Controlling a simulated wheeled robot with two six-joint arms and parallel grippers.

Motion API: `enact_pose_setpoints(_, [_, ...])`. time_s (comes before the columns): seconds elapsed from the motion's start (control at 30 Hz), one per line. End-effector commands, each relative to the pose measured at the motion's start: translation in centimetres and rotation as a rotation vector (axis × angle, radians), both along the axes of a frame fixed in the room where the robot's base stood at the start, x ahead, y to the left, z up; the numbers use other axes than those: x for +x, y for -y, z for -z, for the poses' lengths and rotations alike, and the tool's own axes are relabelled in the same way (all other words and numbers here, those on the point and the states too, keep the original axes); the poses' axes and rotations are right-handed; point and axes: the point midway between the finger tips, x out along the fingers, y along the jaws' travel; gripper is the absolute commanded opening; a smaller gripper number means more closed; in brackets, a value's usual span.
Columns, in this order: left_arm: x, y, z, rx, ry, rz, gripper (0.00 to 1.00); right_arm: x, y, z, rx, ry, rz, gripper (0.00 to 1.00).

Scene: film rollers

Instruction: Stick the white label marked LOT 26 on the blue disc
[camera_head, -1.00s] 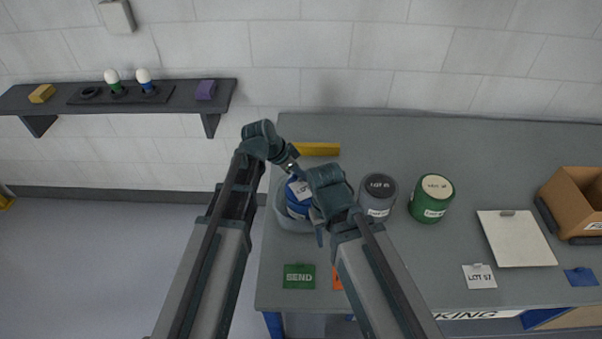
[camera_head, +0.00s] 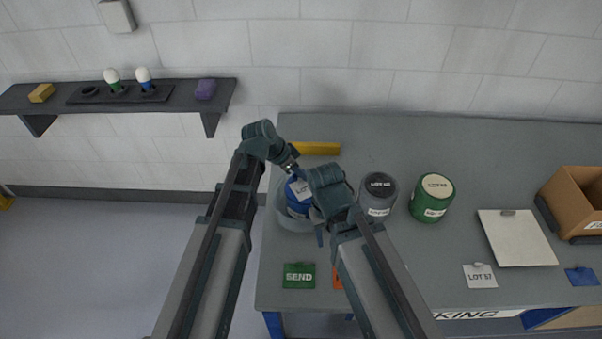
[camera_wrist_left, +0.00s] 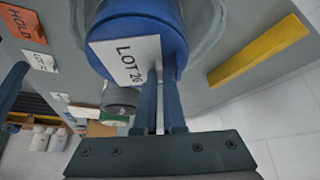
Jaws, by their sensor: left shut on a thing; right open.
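The white label marked LOT 26 (camera_wrist_left: 126,60) is pinched at one edge by my left gripper (camera_wrist_left: 160,75). In the left wrist view it lies over the face of the blue disc (camera_wrist_left: 145,22); I cannot tell whether it touches all over. In the head view the label (camera_head: 299,188) shows small above the blue roller (camera_head: 298,209), which stands in a grey round holder (camera_head: 276,214). My left gripper (camera_head: 296,174) is over the disc from behind. My right gripper (camera_head: 318,222) is open beside the blue roller, its fingers partly hidden by its own arm.
A grey roller (camera_head: 378,196) and a green roller (camera_head: 432,198) stand to the right. A yellow bar (camera_head: 316,149) lies behind. A green SEND card (camera_head: 299,275) lies in front. A white board (camera_head: 516,238), a LOT 57 label (camera_head: 479,276) and a brown box (camera_head: 577,205) are farther right.

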Motion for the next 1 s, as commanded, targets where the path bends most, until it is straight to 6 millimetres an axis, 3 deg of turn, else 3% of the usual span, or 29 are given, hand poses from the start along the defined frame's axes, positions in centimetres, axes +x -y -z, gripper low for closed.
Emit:
enact_pose_setpoints(0.47, [-0.03, -0.01, 0.07, 0.001, 0.000, 0.000, 0.00, 0.00, 0.00, 0.06, 0.000, 0.000, 0.000, 0.50])
enact_pose_setpoints(0.5, [-0.03, -0.01, 0.07, 0.001, 0.000, 0.000, 0.11, 0.00, 0.00, 0.06, 0.000, 0.000, 0.000, 0.50])
enact_pose_setpoints(0.67, [-0.03, -0.01, 0.07, 0.001, 0.000, 0.000, 0.39, 0.00, 0.01, 0.06, 0.000, 0.000, 0.000, 0.50])
enact_pose_setpoints(1.0, [0.04, -0.04, 0.07, 0.001, 0.000, 0.000, 0.42, 0.00, 0.00, 0.06, 0.000, 0.000, 0.000, 0.50])
